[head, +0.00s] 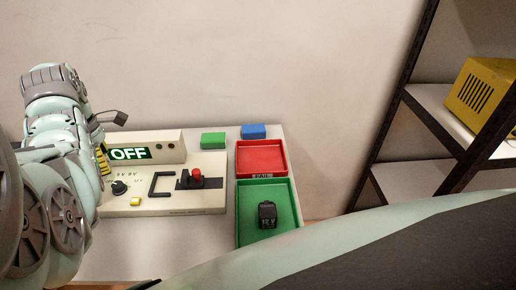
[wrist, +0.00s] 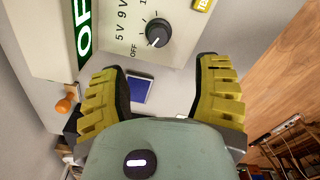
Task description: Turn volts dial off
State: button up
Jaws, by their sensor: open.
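The volts dial (head: 119,187) is a black round knob on the cream panel (head: 150,208) in the head view. In the wrist view the dial (wrist: 157,33) is near the top, with 5V, 9V and OFF printed around it. Its white mark points down and slightly left, near the OFF print; the exact setting is hard to tell. My gripper (wrist: 161,66) is open and empty, its yellow fingers spread to either side below the dial, not touching it. In the head view my gripper (head: 102,160) is mostly hidden by my arm. A green OFF display (head: 130,153) stands behind the panel.
A red-topped lever (head: 196,176) and a yellow button (head: 135,201) are on the panel. To the right are a red tray (head: 262,158) and a green tray (head: 284,217) holding a black part (head: 267,214). Green (head: 213,140) and blue (head: 253,131) blocks lie behind.

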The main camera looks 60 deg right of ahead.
jog(key=shift+d+r, duration=0.25)
jog(key=shift+r, duration=0.95)
jog(key=shift+a, duration=0.1)
